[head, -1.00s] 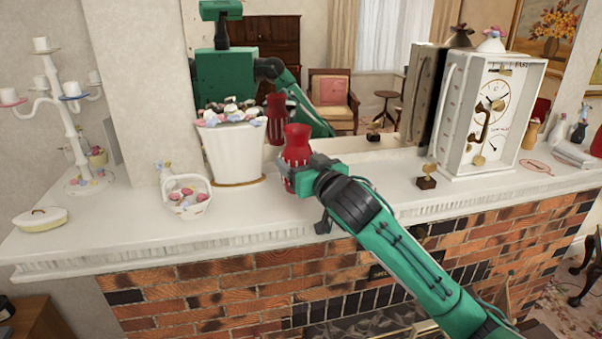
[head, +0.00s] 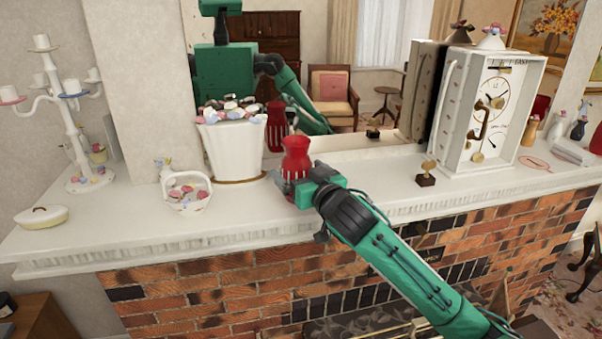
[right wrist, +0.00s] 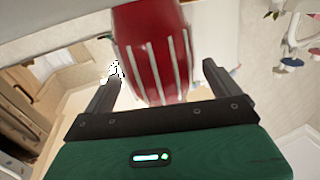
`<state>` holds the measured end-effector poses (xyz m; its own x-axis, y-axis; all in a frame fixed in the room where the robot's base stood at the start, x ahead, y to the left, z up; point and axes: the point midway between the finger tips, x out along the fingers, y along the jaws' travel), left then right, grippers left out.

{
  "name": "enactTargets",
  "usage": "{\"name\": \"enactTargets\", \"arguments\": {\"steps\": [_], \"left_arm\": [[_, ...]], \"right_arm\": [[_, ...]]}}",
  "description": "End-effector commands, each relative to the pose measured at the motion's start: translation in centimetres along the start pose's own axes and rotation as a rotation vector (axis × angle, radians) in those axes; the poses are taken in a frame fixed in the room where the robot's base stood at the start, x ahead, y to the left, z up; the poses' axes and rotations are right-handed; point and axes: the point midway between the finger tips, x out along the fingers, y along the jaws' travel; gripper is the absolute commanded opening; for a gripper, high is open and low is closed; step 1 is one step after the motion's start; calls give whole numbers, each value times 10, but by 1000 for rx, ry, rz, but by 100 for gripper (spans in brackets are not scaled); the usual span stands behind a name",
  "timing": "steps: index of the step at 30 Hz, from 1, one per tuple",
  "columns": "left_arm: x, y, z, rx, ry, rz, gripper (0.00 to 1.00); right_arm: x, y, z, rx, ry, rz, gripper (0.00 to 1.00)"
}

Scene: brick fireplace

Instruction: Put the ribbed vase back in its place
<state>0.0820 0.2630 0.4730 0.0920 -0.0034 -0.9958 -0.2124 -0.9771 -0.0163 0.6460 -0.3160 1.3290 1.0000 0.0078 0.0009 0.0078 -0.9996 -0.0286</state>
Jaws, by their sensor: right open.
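The ribbed vase (head: 296,156) is red with pale vertical ribs. It appears upright on the white mantel, right of the white flower pot. My right gripper (head: 283,186) is low around it, coming from the front right. In the right wrist view, the vase (right wrist: 152,50) is between the two fingers of the open gripper (right wrist: 160,78), with gaps visible on both sides. The vase's base is partly hidden by the gripper in the head view. My left gripper is not in view.
The white flower pot (head: 232,150) stands close left of the vase, and a flower basket (head: 187,193) is further left. A small brass-topped ornament (head: 426,178) and a large white clock (head: 496,110) stand to the right. The mantel's front edge (head: 150,245) is near. A mirror is behind.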

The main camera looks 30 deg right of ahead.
Motion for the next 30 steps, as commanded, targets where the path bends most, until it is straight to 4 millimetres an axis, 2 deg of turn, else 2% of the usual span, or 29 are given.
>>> {"name": "enactTargets", "arguments": {"steps": [4, 8, 18, 21, 25, 30], "left_arm": [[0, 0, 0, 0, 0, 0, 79], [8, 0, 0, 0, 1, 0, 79], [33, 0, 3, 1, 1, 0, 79], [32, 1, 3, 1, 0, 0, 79], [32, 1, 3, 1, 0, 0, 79], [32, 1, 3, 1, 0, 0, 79]], "right_arm": [[-2, 0, -2, -1, 0, 0, 94], [-17, 0, 1, -1, 1, 0, 94], [-87, 0, 1, -2, 2, -1, 94], [-102, 0, -2, -1, 0, 0, 94], [-114, 0, -2, 0, 0, 0, 94], [-120, 0, -2, 0, -1, 0, 94]]}}
